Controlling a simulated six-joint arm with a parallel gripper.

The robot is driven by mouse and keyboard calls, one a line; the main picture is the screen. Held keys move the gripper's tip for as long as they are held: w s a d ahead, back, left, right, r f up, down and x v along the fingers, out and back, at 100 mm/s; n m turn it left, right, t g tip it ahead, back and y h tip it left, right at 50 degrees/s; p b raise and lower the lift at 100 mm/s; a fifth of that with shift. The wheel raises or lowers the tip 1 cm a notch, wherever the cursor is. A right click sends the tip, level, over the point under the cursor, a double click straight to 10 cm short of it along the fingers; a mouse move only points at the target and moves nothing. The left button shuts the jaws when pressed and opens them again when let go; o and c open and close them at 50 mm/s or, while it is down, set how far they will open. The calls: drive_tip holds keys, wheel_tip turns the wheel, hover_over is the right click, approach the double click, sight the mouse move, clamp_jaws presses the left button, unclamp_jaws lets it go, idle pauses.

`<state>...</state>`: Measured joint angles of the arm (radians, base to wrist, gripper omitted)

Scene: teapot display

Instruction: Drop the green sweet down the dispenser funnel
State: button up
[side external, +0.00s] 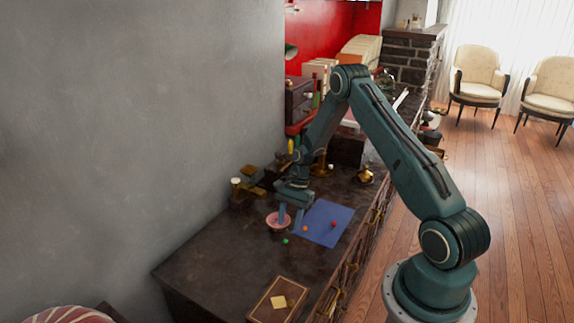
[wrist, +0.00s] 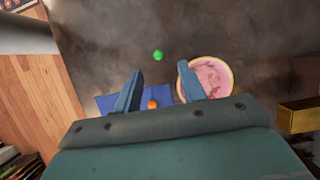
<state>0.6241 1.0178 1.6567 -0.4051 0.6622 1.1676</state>
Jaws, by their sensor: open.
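The green sweet (side external: 285,241) lies on the dark tabletop, just off the blue mat. In the wrist view the green sweet (wrist: 158,56) shows a little beyond the fingertips, between their lines. My gripper (side external: 290,225) is open and empty above the table, and its two fingers (wrist: 158,72) are spread apart in the wrist view. A round pink dish-like piece (side external: 273,224) with a pale yellow rim (wrist: 231,78) stands beside the fingers, partly hidden by one of them. I cannot tell whether it is the dispenser funnel; no other funnel is clear.
An orange sweet (side external: 305,228) and a red sweet (side external: 333,224) lie on the blue mat (side external: 322,238). Brass pieces (side external: 248,186) stand by the wall. The tabletop left of the dish is clear.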

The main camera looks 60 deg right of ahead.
sight(286, 239)
drive_tip(key=shift+x, duration=2.55)
drive_tip(key=shift+s, duration=0.1)
drive_tip(key=shift+c, duration=0.2)
clamp_jaws()
